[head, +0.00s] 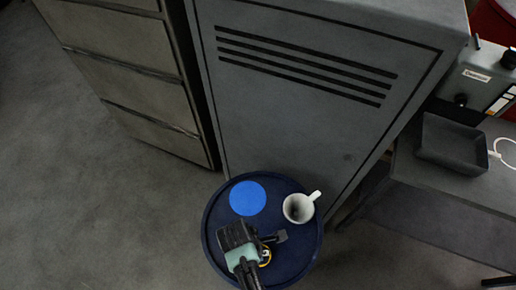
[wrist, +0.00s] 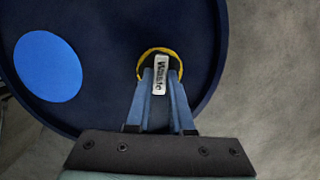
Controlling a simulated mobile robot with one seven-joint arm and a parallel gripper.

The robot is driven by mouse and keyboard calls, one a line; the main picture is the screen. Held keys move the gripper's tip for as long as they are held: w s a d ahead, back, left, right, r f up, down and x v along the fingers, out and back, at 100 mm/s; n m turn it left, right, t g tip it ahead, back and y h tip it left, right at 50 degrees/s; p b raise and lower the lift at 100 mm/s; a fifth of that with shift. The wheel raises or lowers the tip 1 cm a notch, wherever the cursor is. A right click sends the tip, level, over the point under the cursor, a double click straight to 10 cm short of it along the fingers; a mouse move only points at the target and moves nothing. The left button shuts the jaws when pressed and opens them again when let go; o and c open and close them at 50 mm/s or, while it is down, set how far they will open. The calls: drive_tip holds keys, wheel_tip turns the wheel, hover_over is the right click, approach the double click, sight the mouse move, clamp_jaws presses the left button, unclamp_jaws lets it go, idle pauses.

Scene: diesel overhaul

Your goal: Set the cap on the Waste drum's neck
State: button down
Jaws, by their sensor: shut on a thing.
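The dark blue drum (head: 214,204) has a round, rimmed top below my gripper; the top also shows in the wrist view (wrist: 100,25). My gripper (head: 262,246) is over its lower part in the head view. In the wrist view its two fingers (wrist: 161,76) are shut on what I take to be the cap, mostly hidden between them. I cannot tell whether the ring and label belong to the cap or the neck, or whether the cap touches the neck.
A bright blue disc (head: 247,198) and a white cup-like vessel (head: 299,208) are on the drum top. A grey cabinet (head: 290,120) stands behind, with drawers (head: 130,80) at left. A bench with a dark tray (head: 452,145) is at right. Floor at left is clear.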

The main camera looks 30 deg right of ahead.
drive_tip(key=c, duration=0.7)
unclamp_jaws()
drive_tip(key=r, duration=0.4)
drive_tip(key=a+r+p, duration=0.1)
drive_tip(key=r, duration=0.3)
drive_tip(key=w+a+r+p, duration=0.1)
drive_tip(key=r, duration=0.3)
drive_tip(key=shift+a+r, duration=0.2)
drive_tip(key=shift+r, duration=0.2)
